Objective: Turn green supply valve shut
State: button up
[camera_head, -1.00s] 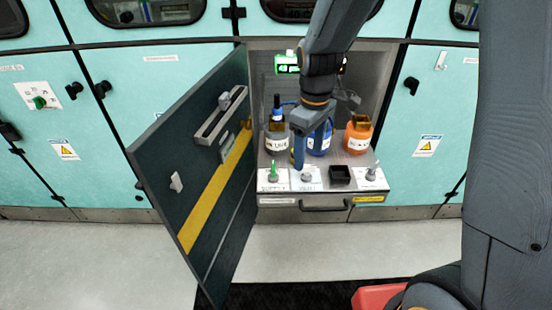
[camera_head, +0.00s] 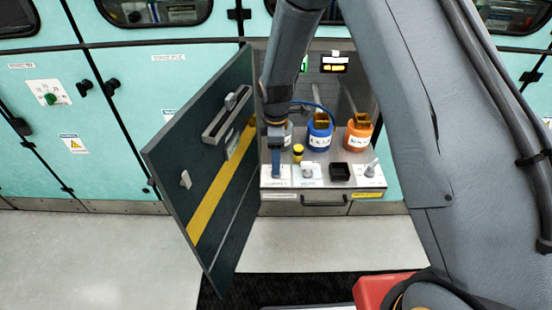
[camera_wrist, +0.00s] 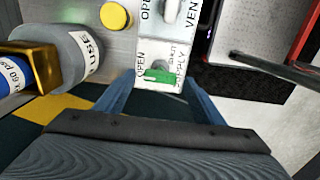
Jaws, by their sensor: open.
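The green supply valve handle (camera_wrist: 160,75) stands on a white plate marked OPEN, SHUT and SUPPLY in the wrist view. The handle is small and its exact pointing direction is hard to judge. My gripper (camera_wrist: 158,88) is open, with one blue finger on each side of the handle; I cannot tell whether either touches it. In the head view my gripper (camera_head: 275,172) points down over the left plate of the ledge and hides the green valve. The vent valve (camera_head: 307,169), with a pale grey handle, stands just right of it.
A yellow knob or cap (camera_head: 298,153) sits just behind the valves. A blue bottle (camera_head: 320,134), an orange bottle (camera_head: 358,135) and a partly hidden grey bottle (camera_wrist: 62,52) stand behind. A black square holder (camera_head: 340,173) is to the right. The open cabinet door (camera_head: 200,180) stands close left.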

jog(key=shift+f, duration=0.6)
jog(key=c, duration=1)
jog(key=shift+c, duration=0.2)
